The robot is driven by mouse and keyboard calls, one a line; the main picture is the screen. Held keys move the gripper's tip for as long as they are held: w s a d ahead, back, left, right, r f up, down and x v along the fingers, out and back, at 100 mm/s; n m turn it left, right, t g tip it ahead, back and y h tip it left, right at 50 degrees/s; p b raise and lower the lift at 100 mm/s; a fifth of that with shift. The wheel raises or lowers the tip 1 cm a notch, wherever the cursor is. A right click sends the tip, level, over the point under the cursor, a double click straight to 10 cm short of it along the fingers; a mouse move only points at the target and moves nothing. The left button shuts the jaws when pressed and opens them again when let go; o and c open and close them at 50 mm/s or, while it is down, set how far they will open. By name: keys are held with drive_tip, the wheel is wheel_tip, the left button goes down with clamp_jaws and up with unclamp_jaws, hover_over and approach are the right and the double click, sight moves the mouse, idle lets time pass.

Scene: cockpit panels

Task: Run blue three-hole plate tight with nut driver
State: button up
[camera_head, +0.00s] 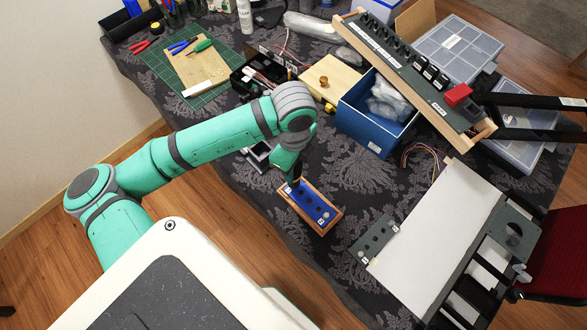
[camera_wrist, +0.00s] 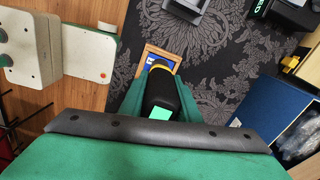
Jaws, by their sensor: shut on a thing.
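The blue three-hole plate (camera_head: 318,209) lies in a wooden frame (camera_head: 329,226) near the table's front edge, with dark round holes along it. In the wrist view only a bit of the frame (camera_wrist: 146,52) shows, past the tool. My gripper (camera_head: 291,180) is over the plate's far left end. It is shut on the nut driver (camera_wrist: 160,98), which has a dark handle, a teal patch and a yellow collar. The driver points down toward the plate. Its tip is hidden, so I cannot tell whether it touches a fastener.
A grey plate with holes (camera_head: 374,241) lies to the right, beside a large white panel (camera_head: 440,225). A blue box (camera_head: 365,125) with plastic bags stands behind. A small grey open holder (camera_head: 257,154) is at left of my gripper. Patterned cloth is bare between the frame and blue box.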

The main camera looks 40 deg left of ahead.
drive_tip(key=shift+r, duration=1.3)
